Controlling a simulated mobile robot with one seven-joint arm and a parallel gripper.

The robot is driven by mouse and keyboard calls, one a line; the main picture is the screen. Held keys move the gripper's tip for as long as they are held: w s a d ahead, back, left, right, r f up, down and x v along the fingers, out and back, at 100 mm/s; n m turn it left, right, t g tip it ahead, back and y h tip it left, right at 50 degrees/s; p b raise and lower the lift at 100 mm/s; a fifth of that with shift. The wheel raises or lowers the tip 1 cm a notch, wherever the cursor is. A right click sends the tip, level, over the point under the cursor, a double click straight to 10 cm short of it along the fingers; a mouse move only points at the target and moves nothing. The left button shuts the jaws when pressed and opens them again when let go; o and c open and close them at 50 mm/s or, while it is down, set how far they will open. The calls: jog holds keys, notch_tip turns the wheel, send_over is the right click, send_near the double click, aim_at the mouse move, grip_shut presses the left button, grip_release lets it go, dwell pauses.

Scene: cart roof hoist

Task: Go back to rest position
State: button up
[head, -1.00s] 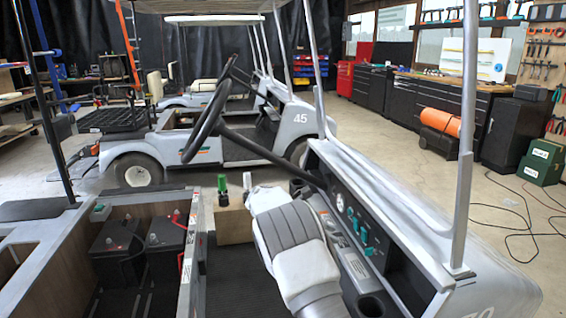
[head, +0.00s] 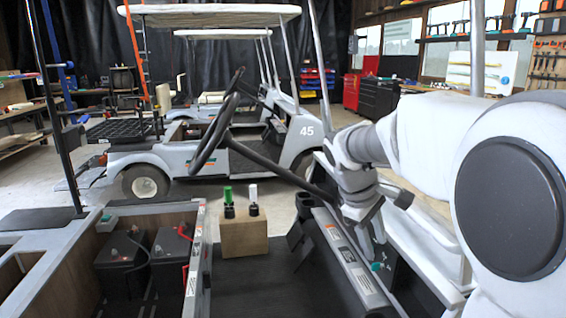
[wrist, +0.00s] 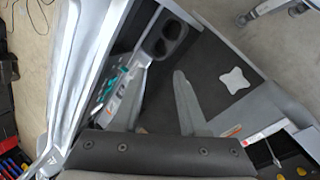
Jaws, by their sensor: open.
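My arm fills the right side of the head view, bent, with its wrist over the near cart's dashboard (head: 350,262). In the wrist view my gripper (wrist: 160,90) has its two grey fingers spread apart, with nothing between them. The fingers point over the cart's dash and dark floor.
A wooden block (head: 244,238) holds a green-handled and a white-handled tool. Batteries (head: 120,262) sit in the open bay at left. The steering wheel (head: 214,130) and a roof post stand close to the arm. Another cart (head: 262,152) is behind.

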jog(key=s+a+m+t+y, duration=0.2)
jog(key=s+m, duration=0.2)
jog(key=s, duration=0.7)
jog(key=s+a+m+t+y, duration=0.2)
jog(key=s+m, duration=0.2)
jog(key=s, duration=0.7)
notch_tip(320, 180, up, 15)
jog(key=p, duration=1.5)
jog(key=shift+s+a, duration=0.15)
jog(key=shift+s, duration=0.05)
jog(key=shift+a, duration=0.1)
